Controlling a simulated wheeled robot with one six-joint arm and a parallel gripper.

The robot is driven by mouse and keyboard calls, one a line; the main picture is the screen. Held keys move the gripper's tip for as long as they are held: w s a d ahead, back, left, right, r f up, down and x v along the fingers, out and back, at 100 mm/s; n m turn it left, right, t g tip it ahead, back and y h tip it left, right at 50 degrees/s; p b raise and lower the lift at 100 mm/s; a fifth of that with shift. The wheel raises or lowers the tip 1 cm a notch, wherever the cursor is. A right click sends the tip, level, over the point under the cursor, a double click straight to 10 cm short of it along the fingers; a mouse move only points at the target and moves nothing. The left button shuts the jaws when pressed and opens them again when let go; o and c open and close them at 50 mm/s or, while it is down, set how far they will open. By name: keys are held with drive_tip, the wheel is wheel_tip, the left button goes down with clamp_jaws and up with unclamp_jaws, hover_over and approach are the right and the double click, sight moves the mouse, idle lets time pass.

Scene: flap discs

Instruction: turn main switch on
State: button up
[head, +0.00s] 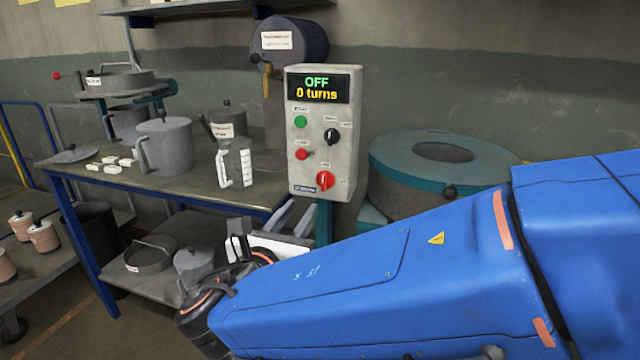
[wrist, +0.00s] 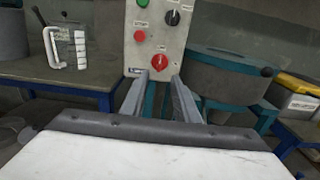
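A grey control box (head: 299,225) stands on a teal post, its display (head: 318,89) reading "OFF" and "0 turns". A red rotary switch (head: 325,181) with a pale pointer line sits at the lower right of its face. This knob also shows in the wrist view (wrist: 159,62), with its line roughly upright. My gripper (head: 294,215) is below and in front of the box in the head view. In the wrist view its two grey fingers (wrist: 160,82) are apart and empty, pointing toward the box below the red knob. They appear not to touch the knob.
The box also has a green button (head: 301,122), a black knob (head: 332,135) and a smaller red button (head: 302,154). A round teal-rimmed machine (head: 400,190) stands right of it. A blue-legged table (head: 190,187) with jugs and pots is at left.

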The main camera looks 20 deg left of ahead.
sight(323, 180)
drive_tip(key=w, duration=1.4)
drive_tip(key=shift+s, duration=0.1)
clamp_jaws()
